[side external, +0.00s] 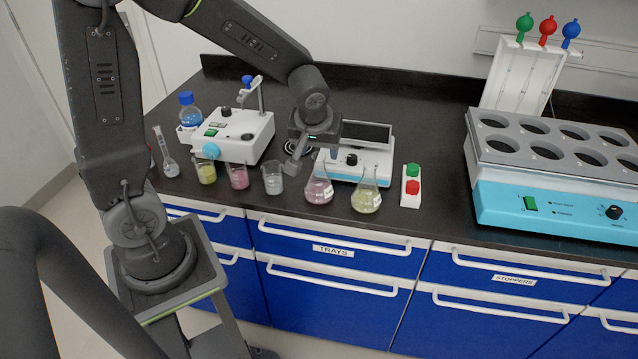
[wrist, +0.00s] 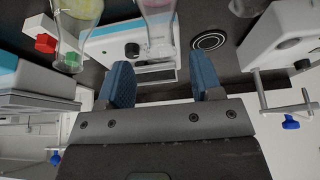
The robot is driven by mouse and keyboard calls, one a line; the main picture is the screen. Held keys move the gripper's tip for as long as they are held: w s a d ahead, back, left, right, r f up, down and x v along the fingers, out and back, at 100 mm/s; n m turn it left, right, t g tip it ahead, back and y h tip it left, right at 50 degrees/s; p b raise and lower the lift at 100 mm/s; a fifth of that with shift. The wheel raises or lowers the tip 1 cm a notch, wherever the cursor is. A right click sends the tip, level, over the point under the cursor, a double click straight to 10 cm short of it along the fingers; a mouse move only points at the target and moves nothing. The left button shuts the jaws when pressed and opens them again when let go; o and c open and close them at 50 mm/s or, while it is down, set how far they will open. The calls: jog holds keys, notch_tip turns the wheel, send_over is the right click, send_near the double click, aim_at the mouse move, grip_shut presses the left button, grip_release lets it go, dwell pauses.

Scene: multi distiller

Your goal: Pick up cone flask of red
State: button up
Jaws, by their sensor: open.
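The cone flask of red (side external: 319,189), with pinkish-red liquid, stands upright near the front edge of the dark bench. In the wrist view the flask (wrist: 158,28) is at the top, cut off by the frame, ahead of the gap between the fingers. My gripper (side external: 312,160) is just behind and above the flask, pointing down. In the wrist view its two blue fingertips (wrist: 163,82) are wide apart with nothing between them. A cone flask of yellow (side external: 367,196) stands to the right of the red one.
A beaker of clear liquid (side external: 273,180), a pink beaker (side external: 239,178) and a yellow beaker (side external: 206,174) stand left of the flask. A white-and-blue device (side external: 375,170) is close behind. A red-green button box (side external: 411,187) stands right. The bench edge is close in front.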

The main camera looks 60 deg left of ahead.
aim_at(319, 158)
jog(key=x, duration=0.4)
jog(key=shift+s+f, duration=0.15)
grip_shut()
dwell(0.4)
